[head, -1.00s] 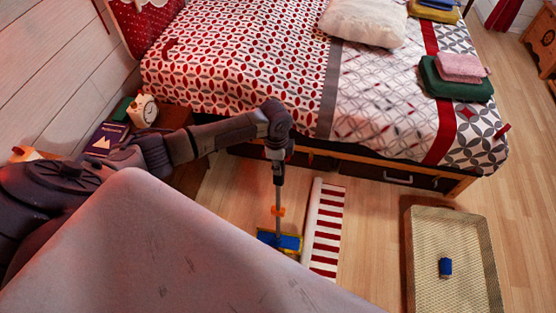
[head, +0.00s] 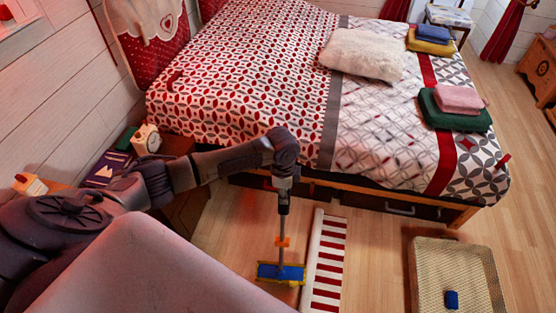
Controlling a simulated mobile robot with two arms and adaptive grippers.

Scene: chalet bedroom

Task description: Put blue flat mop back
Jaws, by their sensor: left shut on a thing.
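The blue flat mop (head: 281,272) has a blue head with yellow edges and a thin grey pole with an orange collar. It stands upright, its head on or just above the wooden floor beside the striped rug. My left gripper (head: 283,205) points down at the top of the pole and is shut on it. The fingers are small in the picture and partly merge with the pole. My right gripper is out of the picture.
A red-and-white striped rug (head: 328,255) lies right of the mop. A woven tray (head: 425,280) with a blue can (head: 451,299) is further right. The bed (head: 250,90) stands behind. A nightstand (head: 178,143) with a clock (head: 146,139) is at the left. Floor between rug and tray is clear.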

